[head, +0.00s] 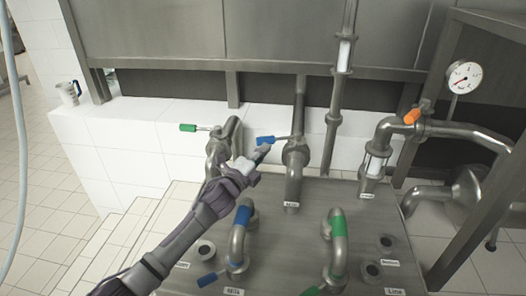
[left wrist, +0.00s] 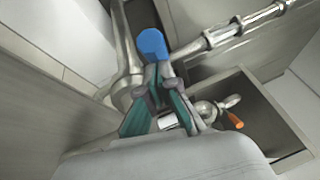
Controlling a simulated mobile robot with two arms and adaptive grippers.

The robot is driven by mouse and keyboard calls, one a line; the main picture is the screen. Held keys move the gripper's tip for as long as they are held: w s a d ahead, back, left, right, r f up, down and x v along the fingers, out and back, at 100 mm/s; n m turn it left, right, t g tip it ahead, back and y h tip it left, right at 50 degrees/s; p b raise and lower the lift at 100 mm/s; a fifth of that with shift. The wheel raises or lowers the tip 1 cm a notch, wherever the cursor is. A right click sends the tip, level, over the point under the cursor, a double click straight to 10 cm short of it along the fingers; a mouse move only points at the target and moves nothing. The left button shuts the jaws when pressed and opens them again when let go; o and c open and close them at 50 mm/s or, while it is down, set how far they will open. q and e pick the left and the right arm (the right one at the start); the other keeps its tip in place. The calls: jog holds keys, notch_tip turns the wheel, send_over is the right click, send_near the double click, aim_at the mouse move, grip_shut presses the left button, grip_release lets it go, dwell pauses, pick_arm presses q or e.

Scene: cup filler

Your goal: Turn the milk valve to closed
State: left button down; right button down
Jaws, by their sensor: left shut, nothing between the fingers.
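A valve with a blue lever handle (head: 265,140) sits on the middle vertical pipe (head: 295,158); its handle points left, roughly level. I take it as the milk valve, but the label (head: 291,204) at the pipe's foot is too small to read surely. My left gripper (head: 262,150) is shut and empty, with its fingertips right at the handle's end. In the left wrist view the blue handle end (left wrist: 151,43) shows just beyond the closed fingertips (left wrist: 158,74); I cannot tell whether they touch. My right gripper is not in view.
A green-handled valve (head: 188,127) stands left of the blue one, and an orange-handled valve (head: 411,116) to the right. Blue (head: 243,217) and green (head: 338,224) banded bent pipes rise from the steel panel in front.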

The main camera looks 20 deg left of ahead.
aim_at(257, 141)
pick_arm(q)
jog(key=w+a+m+h+b, duration=0.1)
jog(key=h, duration=0.1)
jog(key=w+a+m+g+h, duration=0.1)
jog(key=a+h, duration=0.1)
jog(key=shift+w+f+m+h+b, duration=0.1)
jog(key=shift+w+m+h+b, duration=0.1)
jog(key=shift+m+h+b, duration=0.15)
jog(key=shift+w+a+b, duration=0.35)
jog(key=shift+w+b, duration=0.05)
jog(key=shift+w, duration=0.15)
jog(key=shift+r, duration=0.3)
